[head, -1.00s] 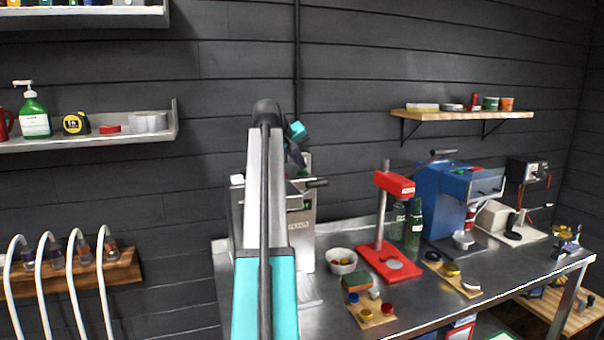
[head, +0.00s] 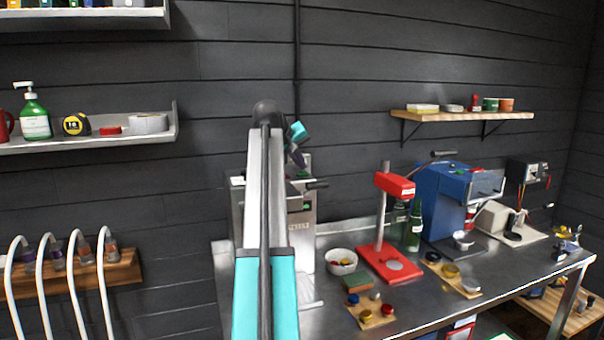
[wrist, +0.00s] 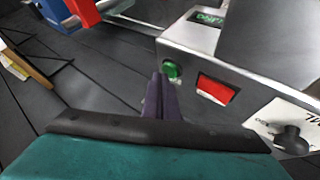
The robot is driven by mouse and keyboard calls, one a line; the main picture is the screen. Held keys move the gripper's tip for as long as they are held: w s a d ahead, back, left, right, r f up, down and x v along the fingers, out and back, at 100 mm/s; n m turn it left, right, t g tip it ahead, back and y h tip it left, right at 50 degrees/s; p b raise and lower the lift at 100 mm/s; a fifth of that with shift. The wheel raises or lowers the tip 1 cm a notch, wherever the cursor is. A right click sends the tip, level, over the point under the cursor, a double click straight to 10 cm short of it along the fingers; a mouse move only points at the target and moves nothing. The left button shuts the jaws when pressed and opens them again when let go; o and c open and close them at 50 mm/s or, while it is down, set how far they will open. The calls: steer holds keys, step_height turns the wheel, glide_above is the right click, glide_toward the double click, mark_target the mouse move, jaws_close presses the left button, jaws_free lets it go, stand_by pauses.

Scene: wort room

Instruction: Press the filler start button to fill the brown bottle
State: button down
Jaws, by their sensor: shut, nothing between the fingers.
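The steel filler (head: 302,235) stands on the bench behind my arm, which hides much of it in the head view. In the wrist view its front panel (wrist: 258,88) carries a round green button (wrist: 172,70), a red rectangular switch (wrist: 214,89) and a black knob (wrist: 291,139). My gripper (wrist: 156,78) is shut and empty, its fingertips just left of and below the green button in the picture. I cannot tell whether they touch it. In the head view the fingertips are hard to make out. I cannot make out a brown bottle in either view.
Right of the filler are a white bowl (head: 341,262), a red press (head: 390,265), a green bottle (head: 414,226) and a blue machine (head: 446,205) on the steel bench (head: 420,300). A wooden shelf (head: 460,115) hangs above. Curved white pipes (head: 78,270) stand at left.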

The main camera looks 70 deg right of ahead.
mark_target(301, 173)
steer(key=shift+r, duration=0.5)
steer(key=shift+r+p, duration=0.1)
steer(key=shift+p, duration=0.2)
steer(key=shift+r+p, duration=1.45)
steer(key=shift+r, duration=0.95)
